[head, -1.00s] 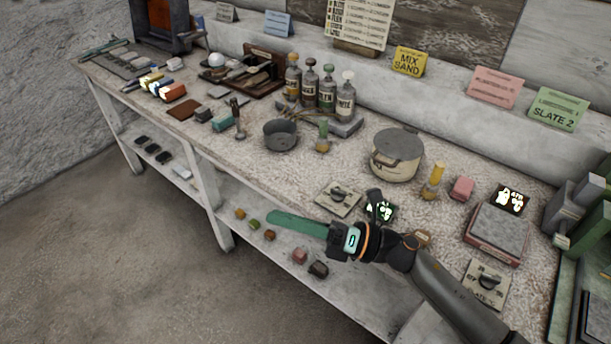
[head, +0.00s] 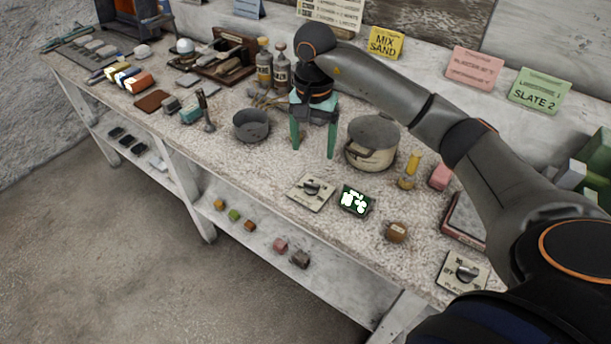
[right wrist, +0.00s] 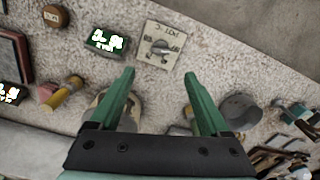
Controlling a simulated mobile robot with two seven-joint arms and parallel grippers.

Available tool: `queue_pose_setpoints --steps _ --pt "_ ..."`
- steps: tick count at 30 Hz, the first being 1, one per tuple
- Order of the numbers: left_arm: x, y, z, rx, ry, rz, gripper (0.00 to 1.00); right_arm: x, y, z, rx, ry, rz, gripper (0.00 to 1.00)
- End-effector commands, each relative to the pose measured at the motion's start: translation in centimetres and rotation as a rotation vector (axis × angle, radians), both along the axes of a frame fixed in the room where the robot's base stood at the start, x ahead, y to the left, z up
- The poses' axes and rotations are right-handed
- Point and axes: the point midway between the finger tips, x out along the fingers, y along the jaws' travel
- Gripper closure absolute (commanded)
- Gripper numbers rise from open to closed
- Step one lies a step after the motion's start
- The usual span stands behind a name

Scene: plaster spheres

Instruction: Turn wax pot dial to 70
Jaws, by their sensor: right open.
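The wax pot (head: 372,142) is a cream pot with a grey lid on the bench. Its dial (head: 311,190) is a dark knob on a pale square plate near the front edge, beside a lit green display (head: 356,201). The right wrist view shows the dial (right wrist: 160,46), marked POT C, just beyond the fingertips. Its scale numbers are too small to read. My right gripper (head: 313,145) is open and empty, fingers pointing down, above the bench behind the dial and left of the pot. It also shows in the right wrist view (right wrist: 159,73). My left gripper is out of view.
A second dial plate (head: 463,271) lies at the front right, near a round brown object (head: 396,232). A dark metal pan (head: 251,125) and bottles (head: 281,68) are left of my gripper.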

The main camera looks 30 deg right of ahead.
Motion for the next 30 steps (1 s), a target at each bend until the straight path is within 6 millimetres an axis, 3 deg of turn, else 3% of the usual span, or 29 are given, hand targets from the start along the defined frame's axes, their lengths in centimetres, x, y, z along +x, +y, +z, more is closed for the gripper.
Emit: queue_pose_setpoints --steps 9,15,21,30 --pt "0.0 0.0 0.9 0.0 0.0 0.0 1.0 -0.2 0.2 -6.5 0.005 0.006 -0.001 0.2" --pt "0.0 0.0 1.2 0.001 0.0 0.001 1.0 -0.1 0.2 -9.7 0.006 0.003 0.0 0.2" --pt "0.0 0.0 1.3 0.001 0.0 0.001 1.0 -0.1 0.2 -11.0 0.006 0.001 0.0 0.2" --pt "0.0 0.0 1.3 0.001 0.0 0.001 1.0 0.0 0.2 -11.2 0.005 0.0 0.0 0.22"
